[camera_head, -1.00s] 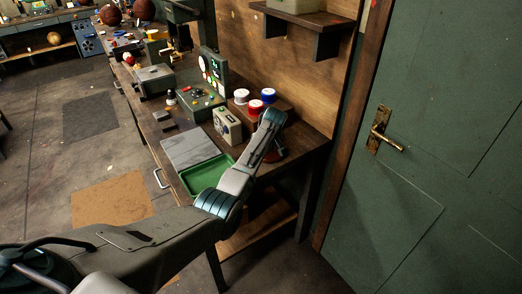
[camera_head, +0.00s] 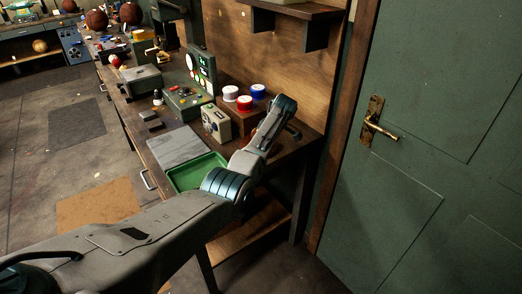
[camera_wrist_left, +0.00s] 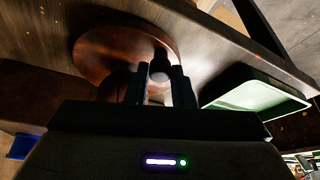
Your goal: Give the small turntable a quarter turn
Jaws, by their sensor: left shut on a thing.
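The small turntable, a round reddish-brown wooden disc (camera_wrist_left: 110,48), lies on the bench in the left wrist view. A dark rounded knob (camera_wrist_left: 160,70) stands near its edge. My left gripper (camera_wrist_left: 162,78) has its two dark fingers around this knob, shut on it. The lower part of the disc is hidden behind my fingers and wrist. In the head view my left arm reaches over the near right end of the bench and mostly covers the turntable and the gripper. My right gripper is not in view.
A green tray (camera_head: 184,181) lies beside my left forearm, next to a grey plate (camera_head: 177,147). A cream box (camera_head: 216,121) and red, white and blue lidded pots (camera_head: 244,103) stand behind. A green door (camera_head: 440,130) is at the right.

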